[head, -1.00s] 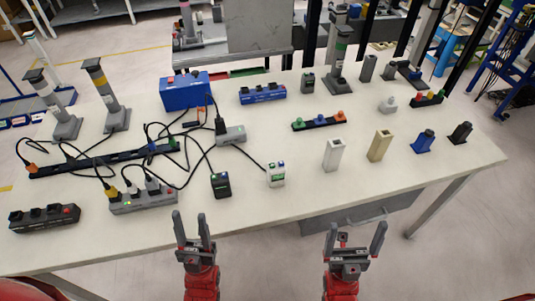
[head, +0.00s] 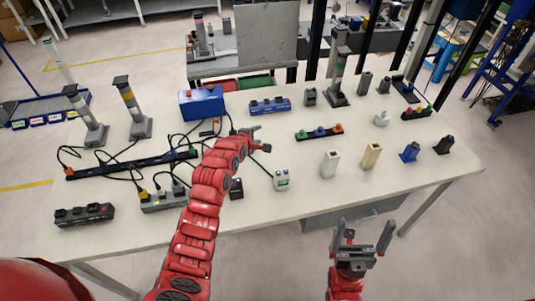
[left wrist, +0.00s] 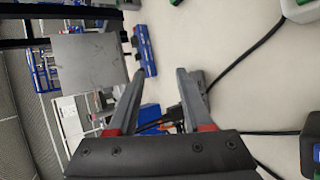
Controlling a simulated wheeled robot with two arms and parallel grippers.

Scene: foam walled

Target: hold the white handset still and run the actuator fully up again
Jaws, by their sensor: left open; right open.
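The white handset (head: 281,180), a small box with green on its top, stands upright near the table's front edge, with a black cable. Part of it shows at the top right of the left wrist view (left wrist: 301,9). My left gripper (head: 263,140) is open and empty over the table, behind the handset and apart from it; its fingers also show in the left wrist view (left wrist: 160,76). My right gripper (head: 362,238) is open and empty in front of the table edge. Several column-like actuators stand around, among them one at the left (head: 132,110) and one at the back (head: 339,80); I cannot tell which the handset drives.
A dark handset (head: 237,188) is partly hidden by my left arm. A white block (head: 331,163) and a beige block (head: 371,156) stand right of the white handset. A blue box (head: 202,103), power strips and loose cables crowd the left.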

